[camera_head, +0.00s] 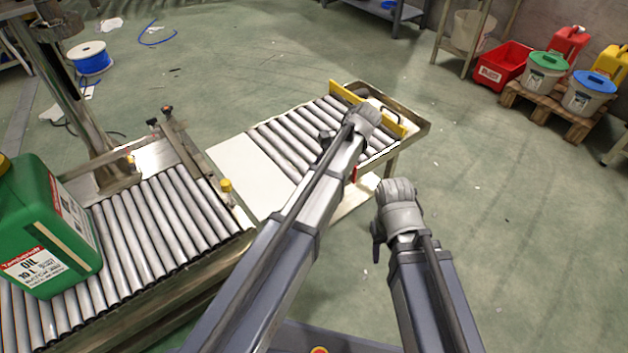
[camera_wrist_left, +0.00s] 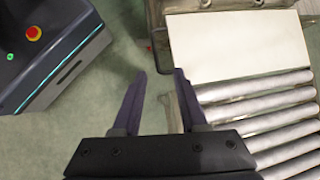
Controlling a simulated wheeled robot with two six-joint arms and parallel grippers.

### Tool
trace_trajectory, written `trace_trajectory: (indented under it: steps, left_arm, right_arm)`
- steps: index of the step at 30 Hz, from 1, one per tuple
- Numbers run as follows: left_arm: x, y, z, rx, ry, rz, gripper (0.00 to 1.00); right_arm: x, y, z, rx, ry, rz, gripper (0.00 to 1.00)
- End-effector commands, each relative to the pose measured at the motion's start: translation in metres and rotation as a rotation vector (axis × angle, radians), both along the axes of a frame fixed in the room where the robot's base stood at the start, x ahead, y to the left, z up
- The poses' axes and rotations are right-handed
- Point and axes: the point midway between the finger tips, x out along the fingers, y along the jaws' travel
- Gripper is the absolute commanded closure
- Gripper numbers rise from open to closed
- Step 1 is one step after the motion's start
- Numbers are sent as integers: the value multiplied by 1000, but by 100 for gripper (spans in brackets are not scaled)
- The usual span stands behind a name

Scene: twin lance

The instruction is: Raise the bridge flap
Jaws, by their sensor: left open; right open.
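My left gripper (camera_wrist_left: 162,97) is open and empty in the left wrist view, beside the edge of the white plate (camera_wrist_left: 235,45) and the rollers (camera_wrist_left: 255,108). My right gripper (camera_head: 398,207) is to the right of the flap, over the floor, open, with its fingertips largely hidden.
A roller conveyor (camera_head: 165,222) with a green oil canister (camera_head: 62,232) stands at the left. A red crate (camera_head: 501,66) and a pallet (camera_head: 545,107) with buckets are at the upper right. The floor (camera_head: 530,220) at right is clear.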

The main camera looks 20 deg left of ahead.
Motion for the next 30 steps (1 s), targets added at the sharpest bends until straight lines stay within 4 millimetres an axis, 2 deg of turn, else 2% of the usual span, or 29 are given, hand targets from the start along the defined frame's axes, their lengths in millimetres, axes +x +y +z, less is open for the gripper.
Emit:
trace_trajectory:
  steps: [14, 17, 24, 30]
  left_arm:
    - [-4, -1, 0, -3, -7, 2, 58]
    - [-28, -11, 1, -30, -63, 17, 58]
    - [-111, -59, 2, -191, -307, 155, 58]
    - [-171, -95, 9, -341, -448, 310, 58]
  right_arm:
    - [0, 0, 1, 0, 0, 0, 50]
    - [0, 0, 9, 0, 0, 0, 50]
    - [0, 0, 34, -2, 0, 2, 50]
    - [0, -1, 51, -2, 1, 3, 50]
